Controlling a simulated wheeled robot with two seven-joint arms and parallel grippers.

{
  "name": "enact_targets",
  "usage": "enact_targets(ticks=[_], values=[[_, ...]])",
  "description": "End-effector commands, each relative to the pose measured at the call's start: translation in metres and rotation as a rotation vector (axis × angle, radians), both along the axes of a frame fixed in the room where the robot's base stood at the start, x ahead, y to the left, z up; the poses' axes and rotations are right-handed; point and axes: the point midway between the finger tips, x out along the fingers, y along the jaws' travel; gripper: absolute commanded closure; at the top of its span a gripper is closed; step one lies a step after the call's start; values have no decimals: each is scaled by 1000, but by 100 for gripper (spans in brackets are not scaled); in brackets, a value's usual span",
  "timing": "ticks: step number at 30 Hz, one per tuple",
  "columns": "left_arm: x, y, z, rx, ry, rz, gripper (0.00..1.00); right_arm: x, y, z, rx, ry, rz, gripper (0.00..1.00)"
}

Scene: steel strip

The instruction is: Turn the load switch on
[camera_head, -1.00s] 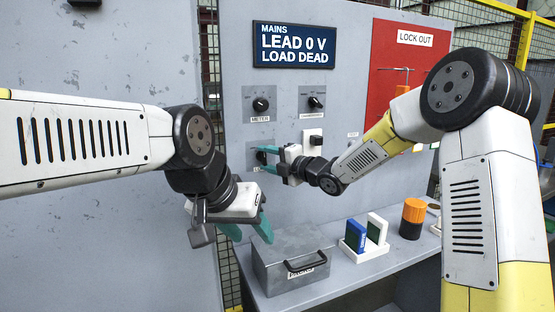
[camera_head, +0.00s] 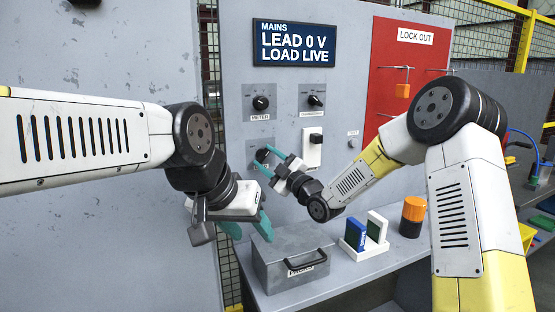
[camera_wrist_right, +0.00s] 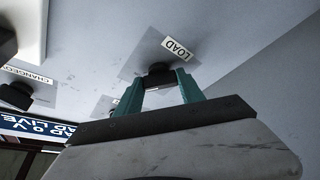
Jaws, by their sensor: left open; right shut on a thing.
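The load switch is a black knob (camera_head: 261,155) on a grey plate on the panel. In the right wrist view the knob (camera_wrist_right: 160,75) sits between the two teal fingers, beside a LOAD label (camera_wrist_right: 177,48). My right gripper (camera_head: 266,158) is shut on this knob, with its fingers tilted. The display (camera_head: 294,43) reads MAINS, LEAD 0 V, LOAD LIVE. My left gripper (camera_head: 250,230) is open and empty, in front of the panel near the grey box.
Above are the meter knob (camera_head: 261,103) and another knob (camera_head: 315,101). A white switch unit (camera_head: 312,146) is right of my right gripper. The grey box (camera_head: 290,262), a white holder (camera_head: 366,249) and an orange-black cylinder (camera_head: 412,217) stand on the bench.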

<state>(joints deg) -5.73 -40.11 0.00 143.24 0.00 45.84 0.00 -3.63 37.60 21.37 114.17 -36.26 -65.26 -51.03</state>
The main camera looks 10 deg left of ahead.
Motion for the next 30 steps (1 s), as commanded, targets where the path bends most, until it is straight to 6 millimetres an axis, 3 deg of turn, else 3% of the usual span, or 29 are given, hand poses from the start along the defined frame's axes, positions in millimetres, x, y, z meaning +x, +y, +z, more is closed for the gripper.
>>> enact_targets(ticks=[23,24,26,30], values=[[0,0,0,0,0,0,51,0,-1,-3,76,58,-2,95],[0,0,0,0,0,0,51,0,-1,-3,76,58,-2,47],[0,0,0,0,0,0,51,0,-1,-3,76,56,-1,35],[0,0,0,0,0,0,51,0,0,-2,75,55,-1,33]])
